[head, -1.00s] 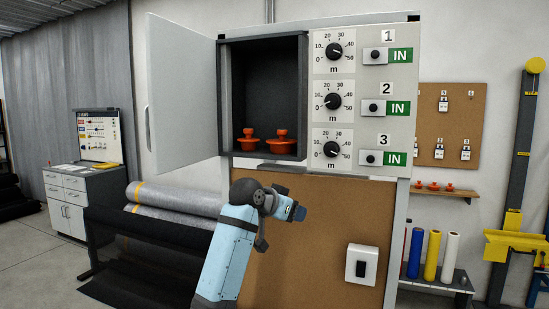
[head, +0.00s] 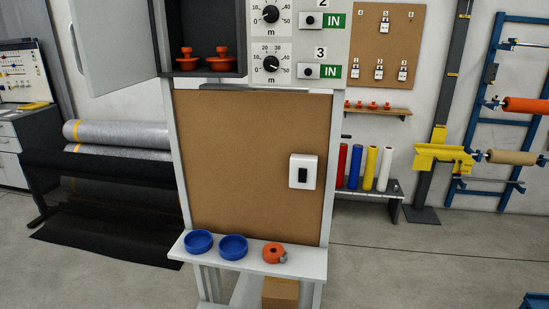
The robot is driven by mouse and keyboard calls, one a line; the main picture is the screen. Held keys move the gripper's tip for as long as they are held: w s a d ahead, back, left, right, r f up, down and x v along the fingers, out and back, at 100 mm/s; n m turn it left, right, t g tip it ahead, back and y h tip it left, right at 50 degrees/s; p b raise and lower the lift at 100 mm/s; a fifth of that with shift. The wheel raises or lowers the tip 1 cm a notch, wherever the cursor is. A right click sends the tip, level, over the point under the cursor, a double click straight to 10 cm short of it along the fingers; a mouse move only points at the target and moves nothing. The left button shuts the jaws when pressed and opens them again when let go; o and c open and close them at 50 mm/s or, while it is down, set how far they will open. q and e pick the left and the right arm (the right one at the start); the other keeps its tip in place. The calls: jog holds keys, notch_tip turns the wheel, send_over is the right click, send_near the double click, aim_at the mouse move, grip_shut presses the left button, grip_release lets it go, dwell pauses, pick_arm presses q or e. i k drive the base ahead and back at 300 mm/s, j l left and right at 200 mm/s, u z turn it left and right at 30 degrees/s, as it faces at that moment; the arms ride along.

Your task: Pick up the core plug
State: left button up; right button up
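Two orange flanged plugs with knobs, (head: 187,62) and (head: 218,60), stand side by side on the floor of the open dark cabinet (head: 205,74) at the upper left. A round orange piece (head: 272,252) with a dark hole and a small grey part lies on the white ledge (head: 305,262) below the brown board. Several small orange plugs (head: 372,106) stand on a wooden wall shelf (head: 380,113). I cannot tell from looks which is the core plug. Neither of my grippers is in view.
Two blue round dishes, (head: 198,241) and (head: 233,246), sit on the ledge left of the orange piece. The cabinet door (head: 112,45) hangs open to the left. A rack (head: 500,130) stands at the right. Open floor (head: 420,265) lies right of the stand.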

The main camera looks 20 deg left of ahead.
aim_at(223, 63)
jog(key=i+j+u, duration=0.1)
jog(key=j+u, duration=0.15)
jog(key=i+j+u, duration=0.2)
jog(key=j, duration=0.25)
jog(key=j+u, duration=0.4)
jog(key=i+j+u, duration=0.15)
jog(key=u, duration=0.25)
jog(key=i+j+u, duration=0.15)
jog(key=j+u, duration=0.2)
jog(key=i+j+u, duration=0.55)
jog(key=u, duration=0.15)
jog(key=i+u, duration=0.35)
jog(key=i+z, duration=0.8)
jog(key=i+j+z, duration=0.4)
jog(key=i+l+z, duration=0.15)
jog(key=i+z, duration=0.2)
jog(key=z, duration=0.15)
jog(key=i+z, duration=0.7)
jog(key=z, duration=0.25)
jog(key=i+z, duration=0.35)
jog(key=i+j+z, duration=0.1)
jog(key=i+z, duration=0.25)
jog(key=z, duration=0.4)
jog(key=l+z, duration=0.15)
jog(key=z, duration=0.25)
jog(key=l+z, duration=0.1)
jog(key=z, duration=0.3)
